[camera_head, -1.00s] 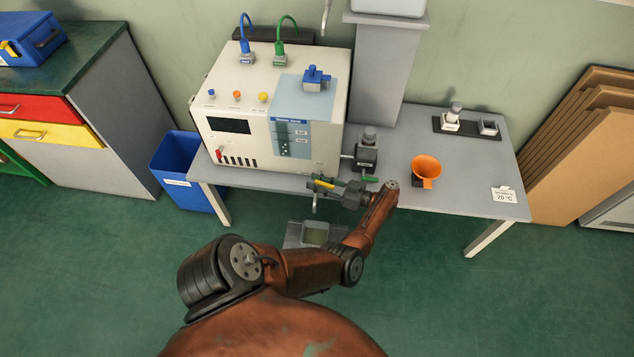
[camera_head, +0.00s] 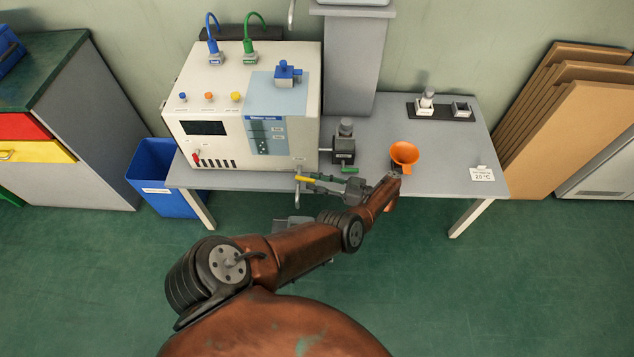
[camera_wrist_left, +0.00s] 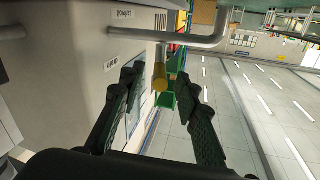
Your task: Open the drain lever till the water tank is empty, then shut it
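The white machine (camera_head: 240,120) stands on the grey table, with a blue "water tank" panel (camera_head: 266,134) on its front. A yellow lever (camera_head: 305,179) sits low at the machine's front right corner, by a metal outlet pipe (camera_head: 297,193). In the left wrist view the yellow lever's end (camera_wrist_left: 161,82) shows between the fingers, beyond their tips, and the bent metal pipe (camera_wrist_left: 172,40) runs above. My left gripper (camera_head: 317,183) is at the lever; it is open in the wrist view (camera_wrist_left: 166,92). Contact cannot be told. The tank's water level is too small to read.
A dark valve block (camera_head: 343,150) with a green handle (camera_head: 350,169) stands right of the machine. An orange funnel (camera_head: 404,154) is further right. A blue bin (camera_head: 160,180) stands left of the table. A grey tray (camera_head: 288,226) below is mostly hidden by my arm.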

